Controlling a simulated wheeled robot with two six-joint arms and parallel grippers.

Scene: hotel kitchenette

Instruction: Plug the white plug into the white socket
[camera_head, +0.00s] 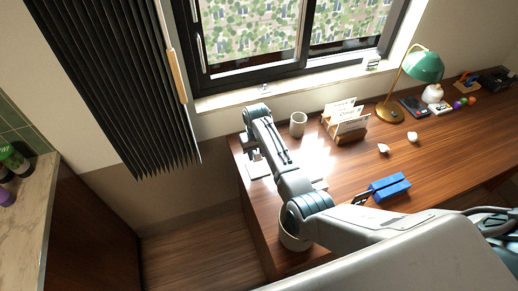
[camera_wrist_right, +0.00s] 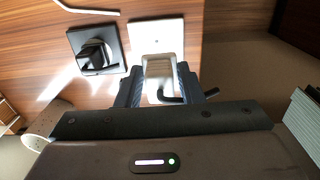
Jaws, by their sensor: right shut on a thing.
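My right gripper (camera_wrist_right: 160,86) is shut on the white plug (camera_wrist_right: 160,70), whose pale body shows between the two fingers in the right wrist view. A dark cord bends out below the plug. The white socket's plate (camera_wrist_right: 166,28) lies directly beyond the plug. The plug and fingers cover the plate's middle, so I cannot tell whether the plug touches or enters it. In the head view my right arm reaches over the desk's left end, and its gripper (camera_head: 252,152) is small and partly hidden there. My left gripper is in neither view.
A black square plate with a dark block (camera_wrist_right: 97,52) sits left of the white plate. On the wooden desk (camera_head: 350,160) stand a white cup (camera_head: 298,124), a card holder (camera_head: 346,122), a blue object (camera_head: 390,188) and a green lamp (camera_head: 422,66). The window sill lies behind.

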